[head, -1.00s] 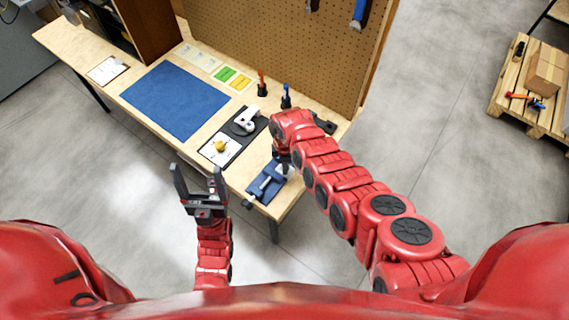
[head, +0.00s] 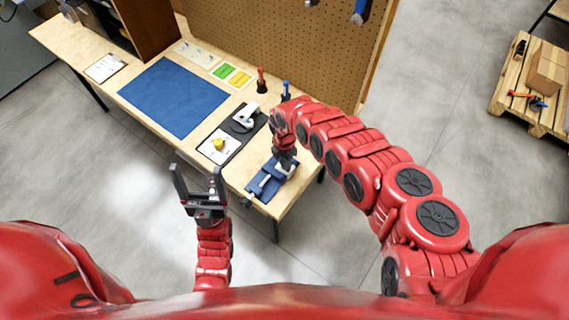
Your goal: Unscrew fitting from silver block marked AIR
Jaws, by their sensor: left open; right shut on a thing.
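A blue vise-like fixture (head: 258,190) sits at the near right corner of the workbench, with light metal parts on it. My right gripper (head: 285,166) points down over the far side of this fixture and is shut on a small part there, seemingly the fitting. The gripper mostly hides the fitting and the silver block, and no AIR marking can be read. My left gripper (head: 198,172) is open and empty, raised in front of the bench's near edge, with its fingers pointing up.
An orange-handled tool (head: 261,79) and a blue-handled tool (head: 285,90) stand near the pegboard (head: 270,40). A blue mat (head: 173,96) lies clear.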

